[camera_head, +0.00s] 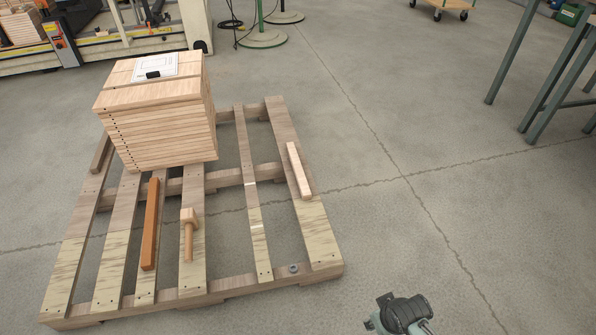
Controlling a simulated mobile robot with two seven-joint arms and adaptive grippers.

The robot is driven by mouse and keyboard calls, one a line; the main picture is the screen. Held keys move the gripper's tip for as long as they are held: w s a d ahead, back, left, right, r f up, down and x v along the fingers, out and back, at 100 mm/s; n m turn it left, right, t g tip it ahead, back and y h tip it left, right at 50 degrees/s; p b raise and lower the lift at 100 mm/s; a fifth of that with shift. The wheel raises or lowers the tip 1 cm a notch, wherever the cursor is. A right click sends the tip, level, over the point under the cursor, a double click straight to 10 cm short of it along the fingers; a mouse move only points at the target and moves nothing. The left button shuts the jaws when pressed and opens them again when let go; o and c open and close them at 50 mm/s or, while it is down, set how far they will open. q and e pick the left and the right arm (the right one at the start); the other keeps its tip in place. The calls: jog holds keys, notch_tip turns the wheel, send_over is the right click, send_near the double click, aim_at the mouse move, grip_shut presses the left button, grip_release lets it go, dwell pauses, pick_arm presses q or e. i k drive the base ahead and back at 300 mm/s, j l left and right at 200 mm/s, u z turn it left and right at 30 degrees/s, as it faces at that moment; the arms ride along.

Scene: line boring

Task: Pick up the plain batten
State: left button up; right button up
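A pale, plain-looking batten (299,170) lies lengthwise on the right-hand slat of a wooden pallet (319,235). An orange-brown batten (150,225) lies on a slat towards the left front. A short grey-brown piece of wood (101,153) lies left of the board stack and is partly hidden by it. My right gripper (390,308) shows at the bottom edge, over the floor to the right of the pallet and apart from every batten. Its fingers are too unclear to tell open from shut. My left gripper is out of view.
A stack of boards (165,130) with a paper sheet (155,67) stands on the pallet's back left. A wooden mallet (188,232) lies in front. A small grey ring (294,268) sits near the front right corner. Floor right of the pallet is clear up to a metal-legged table (540,85).

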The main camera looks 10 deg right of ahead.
aim_at(304, 187)
jog(key=l+z, duration=0.3)
jog(key=i+l+z, duration=0.2)
jog(key=l+z, duration=0.15)
jog(key=i+l+z, duration=0.15)
jog(key=l+z, duration=0.15)
jog(key=l, duration=0.15)
jog(key=i+l+z, duration=0.15)
jog(key=l+z, duration=0.2)
jog(key=i+l+z, duration=0.2)
jog(key=i+l, duration=0.25)
jog(key=i+l+z, duration=0.2)
jog(key=i+l, duration=0.2)
jog(key=i, duration=0.15)
jog(key=i+j+u, duration=0.1)
jog(key=u, duration=0.3)
jog(key=i+u, duration=0.55)
jog(key=u, duration=0.2)
jog(key=i+l+u, duration=0.15)
jog(key=u, duration=0.25)
jog(key=i+l+u, duration=0.15)
jog(key=i+u, duration=0.3)
jog(key=i+l+u, duration=0.2)
jog(key=u, duration=0.2)
jog(key=i+l+u, duration=0.25)
jog(key=u, duration=0.2)
jog(key=i+l+u, duration=0.2)
jog(key=l+u, duration=0.25)
jog(key=i+l+u, duration=0.1)
jog(key=l+u, duration=0.3)
jog(key=l, duration=0.1)
